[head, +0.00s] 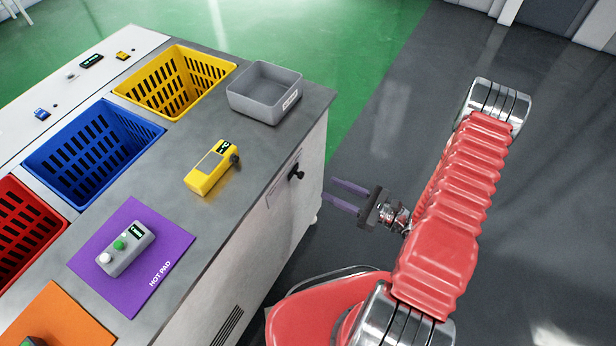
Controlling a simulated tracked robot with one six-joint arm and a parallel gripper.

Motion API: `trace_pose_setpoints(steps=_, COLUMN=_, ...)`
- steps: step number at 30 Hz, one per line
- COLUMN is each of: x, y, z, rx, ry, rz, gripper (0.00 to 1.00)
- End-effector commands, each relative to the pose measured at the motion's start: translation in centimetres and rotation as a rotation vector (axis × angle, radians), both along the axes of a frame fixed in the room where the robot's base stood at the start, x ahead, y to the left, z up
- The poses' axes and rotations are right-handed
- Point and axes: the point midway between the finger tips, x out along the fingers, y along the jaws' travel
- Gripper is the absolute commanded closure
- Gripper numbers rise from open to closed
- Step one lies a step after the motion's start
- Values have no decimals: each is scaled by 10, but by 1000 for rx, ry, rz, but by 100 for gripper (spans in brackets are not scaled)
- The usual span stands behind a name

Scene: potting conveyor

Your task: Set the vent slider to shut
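A black knob (296,173), which looks like the vent slider's handle, sticks out of the pale side panel (285,205) of the bench, near its right end. Thin lines mark the panel around it; I cannot read any open or shut label. My gripper (329,191) is to the right of the knob and a little lower in the picture, beside the bench corner. Its two purple fingers are spread apart with nothing between them. They point left towards the panel and appear apart from the knob.
The bench top holds a grey bin (267,107), a yellow device (211,168), a purple hot pad (165,237) with a grey button box (126,249), and an orange mat (62,312). Yellow, blue and red crates line the left. Open floor (375,135) lies right of the bench.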

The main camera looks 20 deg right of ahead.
Motion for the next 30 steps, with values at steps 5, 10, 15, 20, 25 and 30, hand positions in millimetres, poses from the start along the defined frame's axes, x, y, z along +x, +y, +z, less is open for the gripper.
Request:
trace_pose_setpoints(steps=5, x=13, y=15, z=0, rx=1, ry=-1, rz=4, gripper=62)
trace_pose_setpoints(steps=10, x=26, y=28, z=0, rx=1, ry=-1, rz=4, gripper=62)
trace_pose_setpoints(steps=15, x=40, y=41, z=0, rx=0, ry=0, rz=4, gripper=62)
trace_pose_setpoints(steps=20, x=52, y=54, z=0, rx=0, ry=-1, rz=5, gripper=62)
trace_pose_setpoints(steps=25, x=63, y=65, z=0, rx=0, ry=-1, rz=3, gripper=62)
trace_pose_setpoints(steps=30, x=69, y=70, z=0, rx=1, ry=-1, rz=2, gripper=62)
